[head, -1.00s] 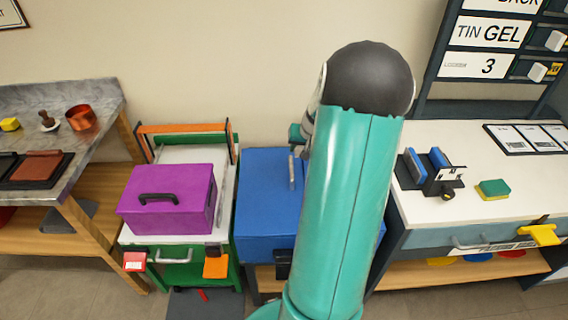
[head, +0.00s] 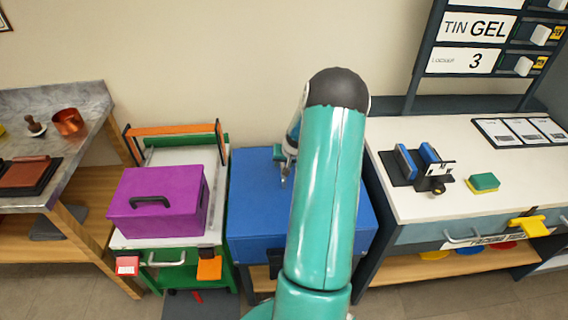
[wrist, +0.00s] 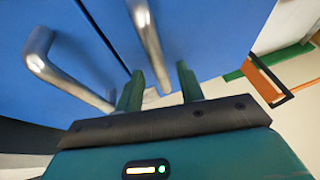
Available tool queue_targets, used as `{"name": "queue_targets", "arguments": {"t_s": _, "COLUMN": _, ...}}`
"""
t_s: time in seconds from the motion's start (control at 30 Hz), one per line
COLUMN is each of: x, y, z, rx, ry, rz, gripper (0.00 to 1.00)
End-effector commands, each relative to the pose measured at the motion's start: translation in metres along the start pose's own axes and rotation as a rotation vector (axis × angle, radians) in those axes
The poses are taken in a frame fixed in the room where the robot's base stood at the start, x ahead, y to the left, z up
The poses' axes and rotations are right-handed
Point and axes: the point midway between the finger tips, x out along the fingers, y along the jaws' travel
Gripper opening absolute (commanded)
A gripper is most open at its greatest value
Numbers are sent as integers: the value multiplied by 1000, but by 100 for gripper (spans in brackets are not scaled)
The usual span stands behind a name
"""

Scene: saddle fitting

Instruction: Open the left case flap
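The blue case (head: 255,210) stands in the middle of the head view, partly hidden behind my arm. In the wrist view two blue flaps meet at a seam, each with a metal bar handle. The flap on the cart's side (wrist: 215,30) has the handle (wrist: 146,35) nearest my gripper. The other handle (wrist: 65,75) is at the left of the wrist view. Both flaps look closed. My gripper (wrist: 160,85) is open, its two green fingers apart with the near handle's end showing between them. I cannot tell whether they touch it.
A cart with a purple box (head: 160,203) and an orange-barred frame (head: 175,130) stands left of the case. To the right is a white-topped bench (head: 430,205) with a blue clamp-like fixture (head: 418,163) and a sponge (head: 484,183). A grey workbench is at far left.

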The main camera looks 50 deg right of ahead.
Motion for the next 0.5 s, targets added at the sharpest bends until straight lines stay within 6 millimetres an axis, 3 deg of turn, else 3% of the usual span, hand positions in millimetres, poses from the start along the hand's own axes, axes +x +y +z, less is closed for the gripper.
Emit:
{"name": "queue_targets", "arguments": {"t_s": 0.3, "x": 4, "y": 0, "z": 0, "rx": 0, "ry": 0, "rz": 0, "gripper": 38}}
{"name": "queue_targets", "arguments": {"t_s": 0.5, "x": 4, "y": 0, "z": 0, "rx": 0, "ry": 0, "rz": 0, "gripper": 0}}
